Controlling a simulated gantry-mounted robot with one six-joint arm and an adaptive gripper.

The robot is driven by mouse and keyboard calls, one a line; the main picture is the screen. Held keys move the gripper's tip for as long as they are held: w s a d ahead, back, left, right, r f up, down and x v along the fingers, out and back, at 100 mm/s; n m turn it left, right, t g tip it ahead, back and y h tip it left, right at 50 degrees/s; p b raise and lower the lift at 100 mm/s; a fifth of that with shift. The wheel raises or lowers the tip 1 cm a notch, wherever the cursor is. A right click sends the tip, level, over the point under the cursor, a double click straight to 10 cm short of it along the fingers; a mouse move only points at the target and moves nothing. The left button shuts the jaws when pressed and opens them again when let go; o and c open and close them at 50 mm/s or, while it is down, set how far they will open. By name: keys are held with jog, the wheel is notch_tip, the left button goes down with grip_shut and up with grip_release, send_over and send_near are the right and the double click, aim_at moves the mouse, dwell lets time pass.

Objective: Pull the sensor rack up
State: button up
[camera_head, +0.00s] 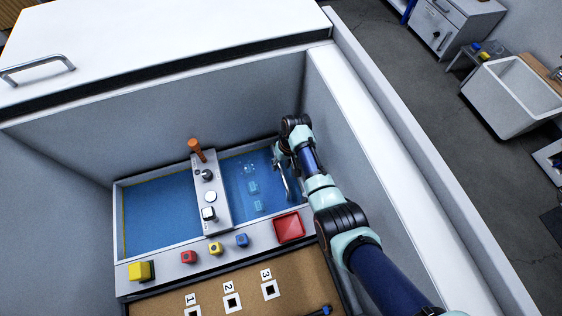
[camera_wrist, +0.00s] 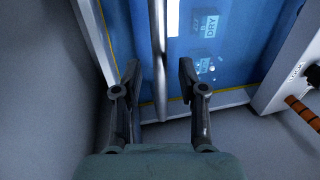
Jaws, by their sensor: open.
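In the wrist view my gripper (camera_wrist: 160,78) is open, with one finger on each side of an upright-looking metal bar (camera_wrist: 159,55). The bar appears to be the handle of the sensor rack; I cannot tell whether either finger touches it. In the head view my gripper (camera_head: 283,165) is at the right end of the right-hand blue basin, beside a thin curved metal piece (camera_head: 285,186). Small pale blocks (camera_head: 257,205) lie in the blue basin; one (camera_wrist: 209,27) reads "DRY" in the wrist view. The rest of the rack cannot be made out.
A grey divider panel with an orange lever (camera_head: 197,150) separates two blue basins. Yellow, red and blue blocks (camera_head: 242,240) and a red tray (camera_head: 289,227) sit along the front ledge. A brown board (camera_head: 250,295) with numbered squares lies in front. High walls enclose the basin area.

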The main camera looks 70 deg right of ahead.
jog(key=shift+w+f, duration=0.1)
jog(key=shift+f, duration=0.3)
grip_shut()
notch_tip(320, 180, up, 14)
jog(key=p, duration=1.4)
jog(key=shift+f, duration=0.25)
